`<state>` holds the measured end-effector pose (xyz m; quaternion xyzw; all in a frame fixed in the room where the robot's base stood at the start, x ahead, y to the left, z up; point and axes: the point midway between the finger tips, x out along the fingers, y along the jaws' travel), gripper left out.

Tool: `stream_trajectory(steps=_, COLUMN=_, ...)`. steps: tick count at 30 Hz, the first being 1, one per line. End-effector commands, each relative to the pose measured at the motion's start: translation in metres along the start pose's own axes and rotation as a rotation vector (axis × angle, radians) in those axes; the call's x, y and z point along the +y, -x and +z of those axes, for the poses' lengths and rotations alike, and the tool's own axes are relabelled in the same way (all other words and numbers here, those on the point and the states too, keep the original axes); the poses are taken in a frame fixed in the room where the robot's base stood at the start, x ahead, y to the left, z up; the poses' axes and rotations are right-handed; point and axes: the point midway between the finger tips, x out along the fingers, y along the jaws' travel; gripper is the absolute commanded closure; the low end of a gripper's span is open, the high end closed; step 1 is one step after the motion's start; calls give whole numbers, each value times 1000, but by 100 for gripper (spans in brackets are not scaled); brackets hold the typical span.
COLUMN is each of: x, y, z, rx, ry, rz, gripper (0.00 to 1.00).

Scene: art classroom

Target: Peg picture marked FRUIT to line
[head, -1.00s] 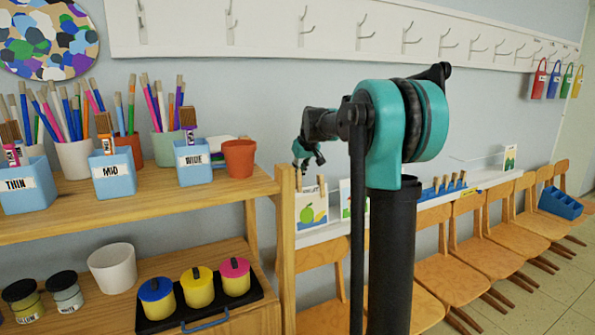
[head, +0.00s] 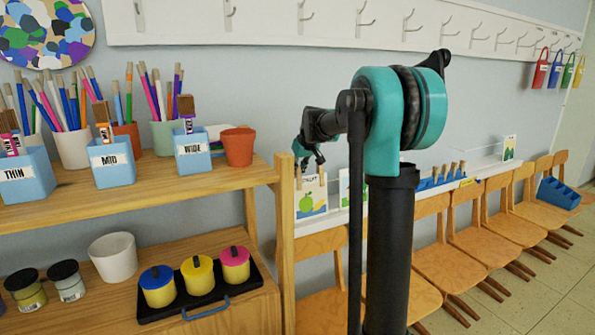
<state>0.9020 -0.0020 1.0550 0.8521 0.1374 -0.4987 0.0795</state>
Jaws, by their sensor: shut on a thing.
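The picture marked FRUIT (head: 312,201), a white card with a green apple and a small label along its top, stands upright at the left end of the white ledge. Two wooden pegs, a left one (head: 298,179) and a right one (head: 321,174), show at its top corners. My gripper (head: 315,164) is small and dark at the card's top edge, between the pegs. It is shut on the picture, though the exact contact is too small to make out. Thin wires (head: 478,154) run above the ledge at right.
A second picture (head: 345,188) stands partly behind my arm. A blue peg holder (head: 440,180) and another picture (head: 509,147) are farther right. Wooden chairs (head: 420,260) line the wall below. The wooden shelf (head: 230,181), with brush pots and paint jars, stands close at left.

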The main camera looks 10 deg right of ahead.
Motion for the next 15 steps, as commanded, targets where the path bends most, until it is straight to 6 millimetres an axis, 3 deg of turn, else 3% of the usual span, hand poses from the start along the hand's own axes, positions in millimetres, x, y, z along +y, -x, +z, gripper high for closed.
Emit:
stream_trajectory(steps=12, x=0, y=0, z=0, rx=0, ry=0, rz=0, gripper=100)
stream_trajectory(steps=13, x=0, y=0, z=0, rx=0, ry=0, rz=0, gripper=82)
stream_trajectory(steps=15, x=0, y=0, z=0, rx=0, ry=0, rz=0, gripper=73)
